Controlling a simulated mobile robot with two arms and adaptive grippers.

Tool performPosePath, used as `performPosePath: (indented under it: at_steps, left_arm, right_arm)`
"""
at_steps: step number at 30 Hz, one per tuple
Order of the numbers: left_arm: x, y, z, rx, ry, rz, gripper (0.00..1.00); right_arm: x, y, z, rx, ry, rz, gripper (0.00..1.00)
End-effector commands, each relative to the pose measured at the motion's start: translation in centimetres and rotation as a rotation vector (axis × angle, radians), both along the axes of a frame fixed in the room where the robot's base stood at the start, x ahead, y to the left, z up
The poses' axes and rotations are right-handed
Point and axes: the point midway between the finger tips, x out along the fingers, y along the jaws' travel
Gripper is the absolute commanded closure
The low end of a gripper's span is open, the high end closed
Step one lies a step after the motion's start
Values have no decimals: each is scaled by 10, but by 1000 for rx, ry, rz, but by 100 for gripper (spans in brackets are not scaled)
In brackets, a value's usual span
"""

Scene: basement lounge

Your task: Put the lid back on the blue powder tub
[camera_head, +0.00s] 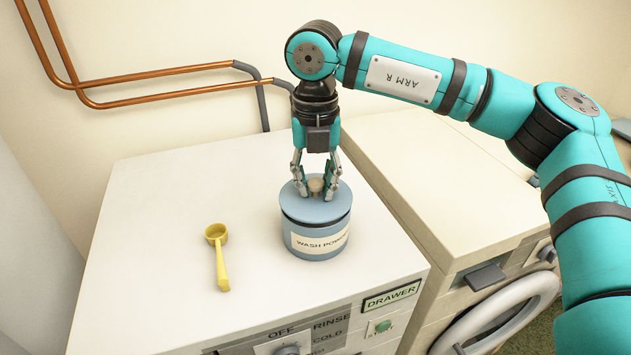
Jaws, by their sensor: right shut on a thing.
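The blue powder tub (318,244) stands upright on the left machine's white top, with a label that reads "WASH POWD", its end hard to read. The blue lid (299,206) is at the tub's mouth, slightly tilted, with a dark gap showing between it and the tub's rim. My right gripper (316,190) points down over the lid and is shut on the lid's pale knob (316,184). Whether the lid's far side touches the rim is hidden. My left gripper is not in view.
A yellow scoop (220,258) lies on the white machine top (160,240), left of the tub. A second machine (430,180) stands on the right. Copper pipes (160,75) run along the wall behind. The top around the tub is otherwise clear.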

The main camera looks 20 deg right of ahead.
Motion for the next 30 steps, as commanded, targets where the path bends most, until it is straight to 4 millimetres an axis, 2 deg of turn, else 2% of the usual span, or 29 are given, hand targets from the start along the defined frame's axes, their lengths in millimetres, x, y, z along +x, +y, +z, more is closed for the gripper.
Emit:
performPosePath:
  at_steps: [30]
  left_arm:
    - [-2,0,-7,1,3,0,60]
  right_arm:
    - [0,0,-3,0,0,0,100]
